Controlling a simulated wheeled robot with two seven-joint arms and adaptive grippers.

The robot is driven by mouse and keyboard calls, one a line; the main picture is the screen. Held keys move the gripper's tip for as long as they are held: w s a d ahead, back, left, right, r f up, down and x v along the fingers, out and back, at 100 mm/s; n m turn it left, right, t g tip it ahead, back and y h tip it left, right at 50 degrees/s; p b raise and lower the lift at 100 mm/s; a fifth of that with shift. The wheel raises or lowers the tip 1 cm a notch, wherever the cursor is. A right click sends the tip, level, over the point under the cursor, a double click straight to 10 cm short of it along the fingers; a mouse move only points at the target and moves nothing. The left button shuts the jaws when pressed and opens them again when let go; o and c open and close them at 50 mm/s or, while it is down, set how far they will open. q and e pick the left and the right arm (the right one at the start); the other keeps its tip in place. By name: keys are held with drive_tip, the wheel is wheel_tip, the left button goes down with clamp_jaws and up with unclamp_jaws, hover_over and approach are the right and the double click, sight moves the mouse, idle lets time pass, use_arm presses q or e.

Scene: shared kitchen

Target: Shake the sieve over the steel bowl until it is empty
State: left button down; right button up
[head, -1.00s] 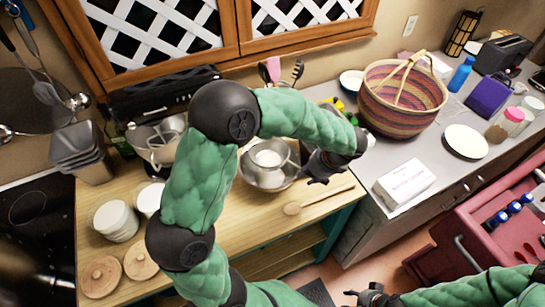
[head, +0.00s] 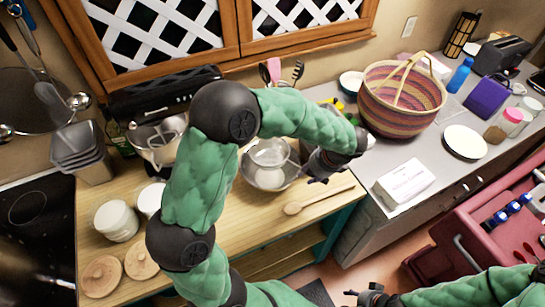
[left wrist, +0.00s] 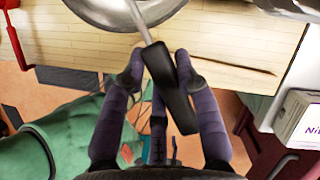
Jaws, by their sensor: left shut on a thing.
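The sieve (head: 270,151) is held over the steel bowl (head: 250,179) on the wooden counter, apart from it and a little behind its centre. The sieve's mesh looks grey, with no clear white heap in it. A pale patch shows inside the bowl. My left gripper (head: 318,168) is right of the bowl. In the left wrist view, its fingers (left wrist: 162,70) are shut on the sieve's black handle (left wrist: 172,92). My right gripper (head: 368,297) is low at the bottom edge, away from the counter; its fingers are too small to read.
A wooden spoon (head: 318,199) lies right of the bowl. A stand mixer (head: 158,140), white canisters (head: 116,220) and wooden lids (head: 101,275) stand at left. A woven basket (head: 402,100) and white box (head: 404,185) are on the right counter.

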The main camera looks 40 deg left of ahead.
use_arm(q)
drive_tip(key=shift+w+r, duration=0.1)
drive_tip(key=shift+w, duration=0.05)
drive_tip(key=shift+r+p, duration=2.15)
drive_tip(key=shift+r, duration=0.25)
